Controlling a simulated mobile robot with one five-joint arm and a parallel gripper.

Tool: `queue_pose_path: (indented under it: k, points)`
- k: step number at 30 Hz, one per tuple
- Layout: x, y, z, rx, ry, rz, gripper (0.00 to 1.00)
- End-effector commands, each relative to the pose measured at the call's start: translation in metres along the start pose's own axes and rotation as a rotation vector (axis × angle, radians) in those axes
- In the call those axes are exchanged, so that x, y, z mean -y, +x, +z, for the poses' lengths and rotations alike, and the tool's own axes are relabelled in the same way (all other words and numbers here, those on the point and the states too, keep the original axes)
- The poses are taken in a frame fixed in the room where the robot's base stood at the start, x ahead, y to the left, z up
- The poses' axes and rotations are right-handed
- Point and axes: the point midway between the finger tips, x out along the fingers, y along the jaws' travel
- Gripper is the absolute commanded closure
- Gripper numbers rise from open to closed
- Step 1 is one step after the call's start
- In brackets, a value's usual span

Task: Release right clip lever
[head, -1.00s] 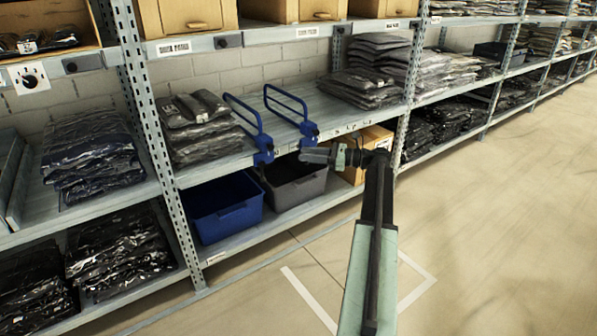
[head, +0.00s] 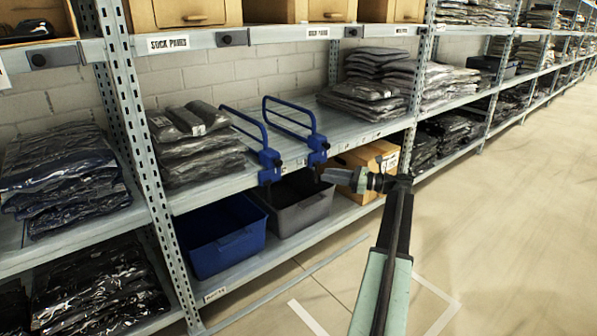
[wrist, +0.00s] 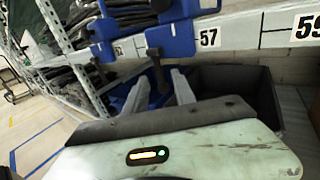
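Two blue clips with tall loop frames sit on the front edge of the middle shelf. The right clip (head: 317,148) stands beside the left clip (head: 268,163). Each has a dark knob or lever at its front; its exact position is too small to tell. My gripper (head: 333,177) is just below and right of the right clip, in front of the shelf edge.
A blue bin (head: 221,243) and a grey bin (head: 296,207) stand on the lower shelf under the clips. A cardboard box (head: 366,165) is right of the grey bin. Bagged garments (head: 193,150) lie left of the clips. The floor (head: 510,220) at right is open.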

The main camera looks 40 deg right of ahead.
Motion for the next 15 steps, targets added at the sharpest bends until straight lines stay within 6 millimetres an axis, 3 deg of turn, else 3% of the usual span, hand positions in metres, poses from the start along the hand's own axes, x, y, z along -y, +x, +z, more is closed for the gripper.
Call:
queue_pose_path:
  k: [4, 15]
  points:
    - [-0.001, 0.015, 0.000, 0.000, 0.000, 0.007, 0.68]
    - [-0.004, 0.082, 0.000, 0.000, 0.000, 0.015, 0.68]
